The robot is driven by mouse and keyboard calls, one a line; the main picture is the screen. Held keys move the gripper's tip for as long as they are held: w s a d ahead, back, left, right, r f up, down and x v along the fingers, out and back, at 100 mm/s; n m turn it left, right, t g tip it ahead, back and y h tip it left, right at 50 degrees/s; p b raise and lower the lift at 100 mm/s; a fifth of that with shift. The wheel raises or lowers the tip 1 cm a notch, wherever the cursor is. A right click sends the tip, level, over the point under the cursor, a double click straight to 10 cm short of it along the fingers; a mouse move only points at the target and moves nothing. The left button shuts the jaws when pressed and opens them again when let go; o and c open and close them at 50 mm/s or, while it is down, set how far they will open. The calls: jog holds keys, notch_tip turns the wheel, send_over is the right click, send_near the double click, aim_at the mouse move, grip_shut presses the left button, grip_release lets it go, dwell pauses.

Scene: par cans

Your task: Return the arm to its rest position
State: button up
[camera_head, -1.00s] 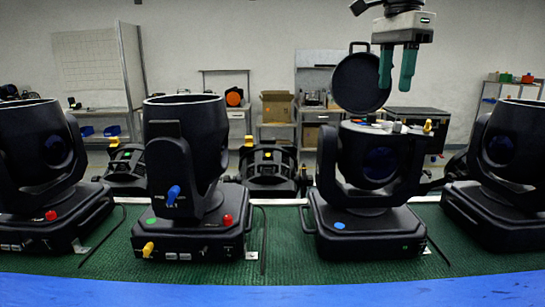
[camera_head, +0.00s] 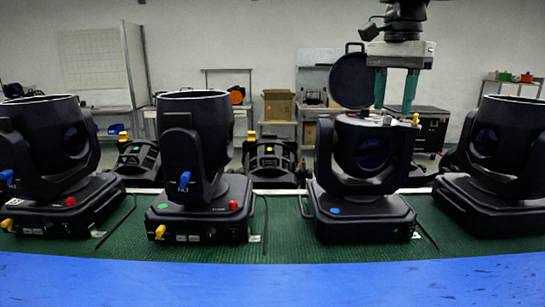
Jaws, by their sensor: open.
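My gripper (camera_head: 394,108) shows at the upper right, pointing down with its two green fingers spread apart and nothing between them. In the picture its fingertips are just above and behind the open top of the black par can (camera_head: 360,185) with the blue dot. The lower ends of the fingers are partly hidden by that can's rim. I cannot tell whether they touch it. A round black lid (camera_head: 351,80) stands raised at the can's back, left of my gripper.
More black cans stand on the green mat (camera_head: 280,240): one at the left (camera_head: 50,150), one left of centre (camera_head: 197,160), one at the right (camera_head: 500,165). Smaller black units (camera_head: 270,160) sit behind. A blue edge (camera_head: 270,285) runs along the front.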

jog(key=s+d+f+n, duration=0.1)
jog(key=s+f+n, duration=0.4)
jog(key=s+f, duration=0.6)
jog(key=s+d+f+n+t, duration=0.1)
jog(key=s+f+n, duration=0.4)
jog(key=s+f, duration=0.7)
jog(key=s, duration=0.6)
jog(key=shift+d+f+n, duration=0.25)
jog(key=shift+d+n, duration=0.05)
jog(key=shift+d, duration=0.1)
